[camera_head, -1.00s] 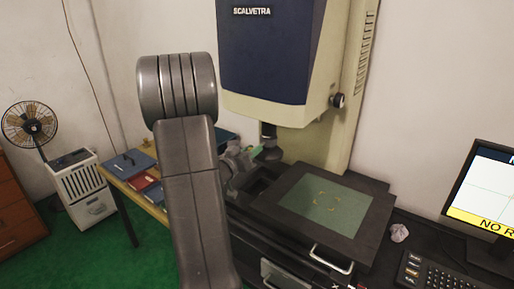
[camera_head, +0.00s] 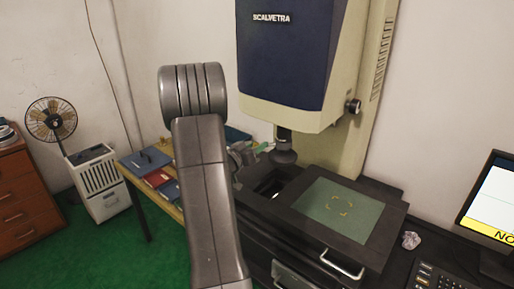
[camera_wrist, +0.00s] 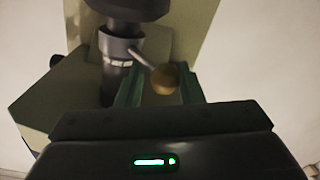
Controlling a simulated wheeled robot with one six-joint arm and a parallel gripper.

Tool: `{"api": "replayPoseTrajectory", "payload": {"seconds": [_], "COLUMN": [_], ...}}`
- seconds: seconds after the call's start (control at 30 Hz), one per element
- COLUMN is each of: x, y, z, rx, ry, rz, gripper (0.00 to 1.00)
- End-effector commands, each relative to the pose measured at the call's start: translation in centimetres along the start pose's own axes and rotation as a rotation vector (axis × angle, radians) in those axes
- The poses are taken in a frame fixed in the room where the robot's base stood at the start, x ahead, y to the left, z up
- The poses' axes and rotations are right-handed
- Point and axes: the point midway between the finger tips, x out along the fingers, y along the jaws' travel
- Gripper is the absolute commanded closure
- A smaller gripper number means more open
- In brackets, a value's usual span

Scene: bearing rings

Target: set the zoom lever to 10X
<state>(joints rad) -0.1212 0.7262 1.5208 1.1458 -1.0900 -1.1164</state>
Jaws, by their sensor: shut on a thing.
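The lens barrel (camera_head: 285,150) hangs under the blue and cream head of the measuring machine (camera_head: 290,50). In the wrist view, the dark barrel (camera_wrist: 118,65) carries a pale marked ring (camera_wrist: 117,62), whose markings are too small to read. A thin zoom lever (camera_wrist: 142,57) sticks out from the barrel toward me and ends in a brownish ball knob (camera_wrist: 166,80). My gripper (camera_wrist: 162,92) has its greenish fingers on either side of the knob and is shut on it. In the head view, my gripper (camera_head: 258,149) is beside the barrel, mostly hidden behind my arm.
The stage with a green glass plate (camera_head: 338,210) lies below and right of the barrel. A monitor (camera_head: 490,205), keyboard (camera_head: 435,280) and crumpled paper (camera_head: 411,240) are at right. A side table with books (camera_head: 160,180), a fan (camera_head: 50,120) and drawers (camera_head: 20,205) are at left.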

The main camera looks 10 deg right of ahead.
Motion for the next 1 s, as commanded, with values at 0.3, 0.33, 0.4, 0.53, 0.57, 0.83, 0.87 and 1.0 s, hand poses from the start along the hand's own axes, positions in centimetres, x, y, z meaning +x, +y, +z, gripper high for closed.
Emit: {"api": "replayPoseTrajectory", "payload": {"seconds": [0.3,0.33,0.4,0.53,0.57,0.83,0.87,1.0], "x": [0.27,0.27,0.27,0.26,0.25,0.16,0.14,-0.67], "y": [-0.35,-0.35,-0.35,-0.3,-0.29,-0.19,-0.19,-0.26], "z": [-0.56,-0.56,-0.56,-0.5,-0.46,-0.17,-0.14,0.02], "rx": [0.005,0.005,0.005,0.004,0.004,0.002,0.002,0.002], "ry": [0.011,0.011,0.011,0.01,0.009,0.004,0.003,0.002], "rz": [-0.009,-0.009,-0.009,-0.008,-0.007,-0.004,-0.004,-0.005], "gripper": [1.0,1.0,1.0,0.54,0.54,0.54,0.54,0.54]}}
